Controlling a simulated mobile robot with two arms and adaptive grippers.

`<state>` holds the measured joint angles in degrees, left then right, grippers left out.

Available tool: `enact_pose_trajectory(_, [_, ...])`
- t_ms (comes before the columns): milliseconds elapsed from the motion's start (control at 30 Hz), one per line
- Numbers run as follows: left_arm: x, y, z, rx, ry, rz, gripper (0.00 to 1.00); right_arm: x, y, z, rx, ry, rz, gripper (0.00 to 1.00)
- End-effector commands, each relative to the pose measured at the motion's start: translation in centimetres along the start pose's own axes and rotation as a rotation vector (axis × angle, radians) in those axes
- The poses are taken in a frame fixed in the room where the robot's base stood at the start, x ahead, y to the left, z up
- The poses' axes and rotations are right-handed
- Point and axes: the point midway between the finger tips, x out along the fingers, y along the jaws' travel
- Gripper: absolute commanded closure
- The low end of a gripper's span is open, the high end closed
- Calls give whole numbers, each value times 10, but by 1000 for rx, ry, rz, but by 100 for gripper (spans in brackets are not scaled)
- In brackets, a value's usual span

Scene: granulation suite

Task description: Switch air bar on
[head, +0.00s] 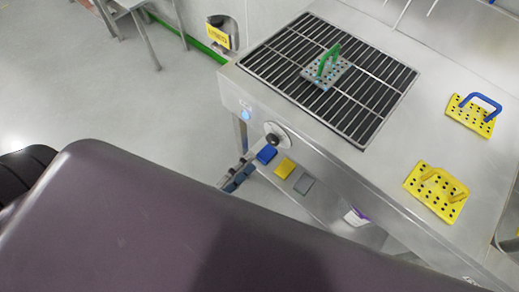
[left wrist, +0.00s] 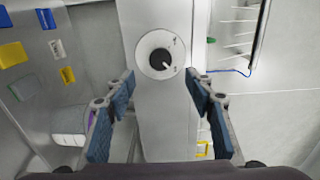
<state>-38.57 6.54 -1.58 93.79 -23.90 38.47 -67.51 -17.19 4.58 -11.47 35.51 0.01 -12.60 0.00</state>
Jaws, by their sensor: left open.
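A round white dial with a dark rotary knob (head: 277,136) is on the front face of the steel bench. In the left wrist view the dial knob (left wrist: 160,59) is face-on, with a pale mark on it. My left gripper (head: 237,176) is in front of the bench, just left of and below the dial. In the left wrist view my left gripper (left wrist: 160,82) is open and empty. Its blue-padded fingers are spread to either side below the dial, apart from it. My right gripper is not in view.
The bench top has a black grille (head: 345,113) with a green-handled perforated plate (head: 338,79). Two yellow perforated plates (head: 420,190) stand to the right.

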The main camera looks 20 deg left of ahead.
Motion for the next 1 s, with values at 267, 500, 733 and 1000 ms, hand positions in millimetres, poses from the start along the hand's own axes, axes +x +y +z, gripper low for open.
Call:
enact_pose_trajectory(267, [-28,0,0,1,1,0,51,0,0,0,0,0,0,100])
enact_pose_trajectory(500, [-29,0,0,1,1,-1,51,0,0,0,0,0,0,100])
enact_pose_trajectory(733, [-29,0,0,1,1,-1,51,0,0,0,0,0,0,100])
enact_pose_trajectory(1000, [-30,50,7,-146,-51,111,51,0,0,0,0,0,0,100])
